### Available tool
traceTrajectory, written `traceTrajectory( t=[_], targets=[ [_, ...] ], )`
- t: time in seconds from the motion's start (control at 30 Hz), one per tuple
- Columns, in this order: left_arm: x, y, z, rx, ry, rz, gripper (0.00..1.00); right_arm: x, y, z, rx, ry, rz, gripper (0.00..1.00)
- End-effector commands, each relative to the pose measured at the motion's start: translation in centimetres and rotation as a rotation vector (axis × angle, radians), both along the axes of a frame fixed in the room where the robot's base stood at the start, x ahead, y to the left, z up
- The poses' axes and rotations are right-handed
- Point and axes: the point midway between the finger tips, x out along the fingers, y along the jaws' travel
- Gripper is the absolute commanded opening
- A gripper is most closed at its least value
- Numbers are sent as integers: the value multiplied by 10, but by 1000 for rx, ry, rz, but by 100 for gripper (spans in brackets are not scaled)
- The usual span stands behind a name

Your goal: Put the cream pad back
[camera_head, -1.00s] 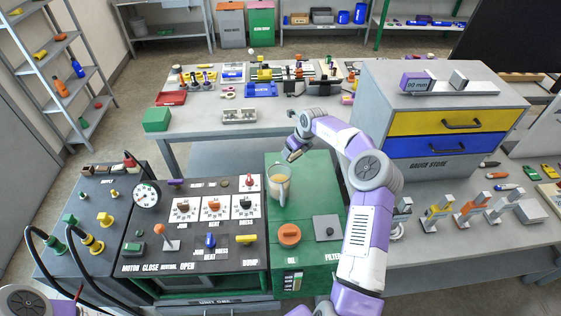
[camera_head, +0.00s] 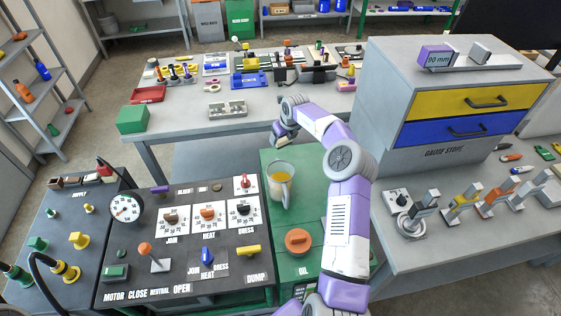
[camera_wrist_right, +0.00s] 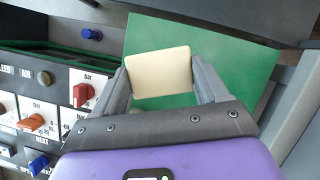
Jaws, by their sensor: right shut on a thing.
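The cream pad (camera_wrist_right: 158,75) is a flat, rounded square block held between the two fingers of my right gripper (camera_wrist_right: 160,85) in the right wrist view. The fingers press on its left and right edges. In the head view my right gripper (camera_head: 284,138) is above the far edge of the green cart top (camera_head: 262,205), beyond the glass jug. The pad can hardly be made out there, behind the gripper. My left gripper is not in view.
The glass jug (camera_head: 281,186) with yellow liquid and an orange cap (camera_head: 298,240) stand on the green top. The dark control panel (camera_head: 190,235) is left of it. A grey drawer cabinet (camera_head: 390,130) stands right of my arm. The rear table (camera_head: 185,115) holds several parts.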

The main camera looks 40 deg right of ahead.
Motion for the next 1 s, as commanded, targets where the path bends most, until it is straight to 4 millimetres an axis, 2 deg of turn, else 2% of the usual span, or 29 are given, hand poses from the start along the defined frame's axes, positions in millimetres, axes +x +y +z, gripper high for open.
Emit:
traceTrajectory(
  t=[0.2, 0.43, 0.63, 1.0],
  targets=[
    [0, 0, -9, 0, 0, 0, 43, -1, 1, -37, 2, 5, 2, 45],
    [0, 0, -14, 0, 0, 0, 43, -1, 1, -61, 1, 3, 1, 45],
    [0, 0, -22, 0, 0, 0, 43, -1, 1, -94, 2, 4, 2, 45],
    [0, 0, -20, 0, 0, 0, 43, 0, 1, -98, 1, 2, 1, 45]
  ],
)
